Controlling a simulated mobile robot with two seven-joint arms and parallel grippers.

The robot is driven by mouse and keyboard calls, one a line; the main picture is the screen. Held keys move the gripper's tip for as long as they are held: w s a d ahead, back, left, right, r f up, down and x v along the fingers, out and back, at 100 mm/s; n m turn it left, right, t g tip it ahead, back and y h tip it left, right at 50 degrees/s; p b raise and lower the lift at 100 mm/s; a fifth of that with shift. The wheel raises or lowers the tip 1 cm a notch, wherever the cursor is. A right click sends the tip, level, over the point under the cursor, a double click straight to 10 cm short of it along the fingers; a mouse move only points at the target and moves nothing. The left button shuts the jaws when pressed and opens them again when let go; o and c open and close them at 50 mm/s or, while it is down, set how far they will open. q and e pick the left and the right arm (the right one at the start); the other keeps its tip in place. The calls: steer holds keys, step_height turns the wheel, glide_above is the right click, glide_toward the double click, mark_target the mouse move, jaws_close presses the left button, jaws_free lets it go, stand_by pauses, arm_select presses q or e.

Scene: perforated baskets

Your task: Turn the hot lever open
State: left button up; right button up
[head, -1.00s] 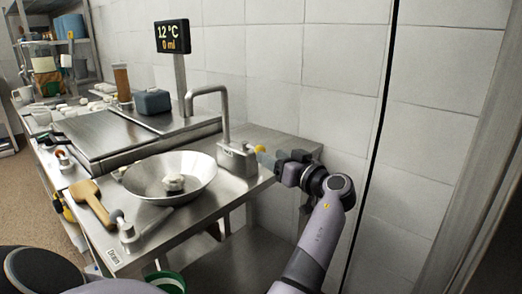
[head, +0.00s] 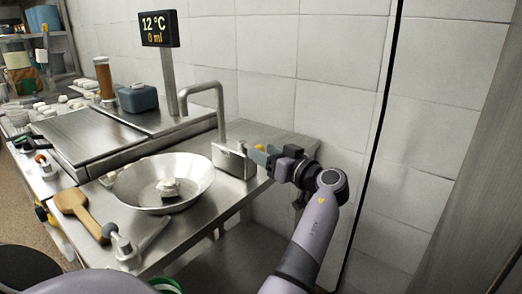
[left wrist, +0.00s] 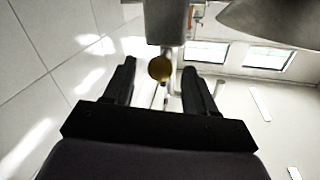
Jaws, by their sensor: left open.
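The steel tap has a box-shaped base (head: 234,161) and a bent spout (head: 204,87) that reaches over the metal basin (head: 135,190). A yellow knob (head: 262,148) shows beside the tap base, partly behind my gripper. In the left wrist view the round yellow knob (left wrist: 160,68) lies between the two fingers, below a grey metal body (left wrist: 165,22). My left gripper (head: 260,156) is at the right side of the tap base, fingers pointing at it. It is open, and I cannot tell whether a finger touches the knob. No hot label is legible. My right gripper is not in view.
A display (head: 158,28) reads 12 °C and 0 ml. A blue box (head: 137,98) stands behind. The tiled wall (head: 337,60) is close behind the tap.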

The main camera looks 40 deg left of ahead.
arm_select(q)
steer(key=shift+a, duration=0.15)
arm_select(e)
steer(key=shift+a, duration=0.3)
arm_select(q)
jaws_close()
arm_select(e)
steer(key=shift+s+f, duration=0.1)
